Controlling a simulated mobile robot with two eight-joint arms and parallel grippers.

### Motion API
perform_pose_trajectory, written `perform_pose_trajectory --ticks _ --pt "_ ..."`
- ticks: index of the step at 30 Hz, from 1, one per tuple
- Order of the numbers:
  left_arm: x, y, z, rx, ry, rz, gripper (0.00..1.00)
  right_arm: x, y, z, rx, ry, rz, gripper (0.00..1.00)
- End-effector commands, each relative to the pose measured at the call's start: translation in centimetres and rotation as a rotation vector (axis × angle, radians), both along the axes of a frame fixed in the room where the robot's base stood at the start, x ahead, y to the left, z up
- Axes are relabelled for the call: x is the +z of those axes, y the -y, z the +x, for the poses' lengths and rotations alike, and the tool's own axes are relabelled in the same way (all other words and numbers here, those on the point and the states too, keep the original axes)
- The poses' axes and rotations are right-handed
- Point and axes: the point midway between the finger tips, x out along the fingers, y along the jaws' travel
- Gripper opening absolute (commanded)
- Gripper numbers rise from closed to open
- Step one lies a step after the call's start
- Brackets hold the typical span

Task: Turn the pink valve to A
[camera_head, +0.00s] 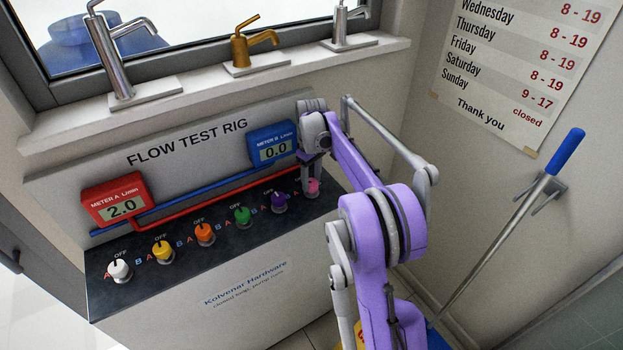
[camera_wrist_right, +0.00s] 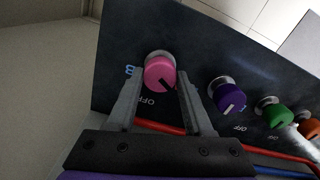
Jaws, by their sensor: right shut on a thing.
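The pink valve (camera_head: 313,187) is the rightmost knob on the dark top of the flow test rig (camera_head: 190,240). My right gripper (camera_head: 311,180) reaches down over it from above. In the right wrist view, the pink valve (camera_wrist_right: 160,76) sits between the two fingers of my right gripper (camera_wrist_right: 159,85), which is shut on it. Its dark pointer mark points to the lower right there, away from the B on its left and turned off the OFF label below it. The A mark is hidden. My left gripper is not in view.
Purple (camera_head: 279,202), green (camera_head: 242,215), orange (camera_head: 205,234), yellow (camera_head: 163,251) and white (camera_head: 120,269) knobs stand in a row left of it. Meter A (camera_head: 115,202) reads 2.0; meter B (camera_head: 272,146) reads 0.0. A blue-handled pole (camera_head: 525,205) leans at the right wall.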

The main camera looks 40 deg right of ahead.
Motion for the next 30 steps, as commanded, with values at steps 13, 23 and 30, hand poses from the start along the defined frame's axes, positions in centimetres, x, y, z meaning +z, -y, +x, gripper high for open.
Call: perform_pose_trajectory --ticks 13,23,30 --pt "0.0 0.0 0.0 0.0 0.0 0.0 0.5 0.0 0.0 0.0 0.002 0.0 -0.001 0.69" --pt "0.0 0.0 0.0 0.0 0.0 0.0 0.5 0.0 0.0 0.0 0.002 0.0 0.0 0.81" --pt "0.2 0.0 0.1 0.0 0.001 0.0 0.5 2.4 0.0 0.0 0.001 0.0 0.0 0.81"
